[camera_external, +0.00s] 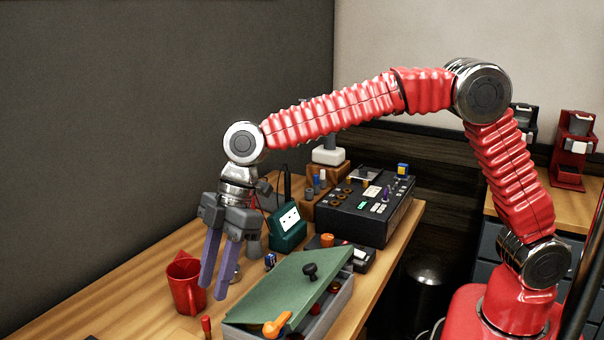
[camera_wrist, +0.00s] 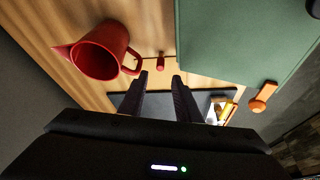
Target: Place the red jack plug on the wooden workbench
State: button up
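A small red cylinder, which looks like the red jack plug (camera_external: 206,326), stands out at the bottom edge of the external view. In the wrist view the red jack plug (camera_wrist: 160,63) is over the wooden workbench (camera_wrist: 150,20), between the red mug and the green lid. Its lower end is hard to make out. My gripper (camera_external: 212,291) hangs pointing down above the bench, between the mug and the grey box. In the wrist view my gripper (camera_wrist: 156,80) has its two dark fingers apart with nothing held between them. The plug is just beyond the fingertips in that view.
A red mug (camera_external: 186,285) stands left of my gripper. A grey box (camera_external: 335,312) with a tilted green lid (camera_external: 290,290) and orange latch (camera_external: 277,325) is to the right. A black control panel (camera_external: 365,215) and green meter (camera_external: 287,230) are behind. The bench's left side is clear.

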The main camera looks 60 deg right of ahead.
jog(key=shift+v, duration=2.7)
jog(key=s+d+r+m+t+h, duration=0.1)
jog(key=s+d+r+m, duration=0.15)
jog(key=d, duration=0.45)
jog(key=s+d+r+m+t, duration=0.1)
jog(key=s+d+m, duration=0.15)
jog(key=d, duration=0.45)
jog(key=s+d+r+m+h, duration=0.1)
jog(key=s+d+r+m, duration=0.1)
jog(key=s+d, duration=0.35)
jog(key=s+d+f+m+t+h, duration=0.1)
jog(key=s+d+f+m, duration=0.1)
jog(key=s+d+m, duration=0.2)
jog(key=s+d+f+m+t+h, duration=0.1)
jog(key=s+d+f+m, duration=0.2)
jog(key=s+d, duration=0.8)
jog(key=shift+s+d+f+m, duration=0.2)
jog(key=shift+d+m, duration=0.3)
jog(key=shift+d, duration=0.7)
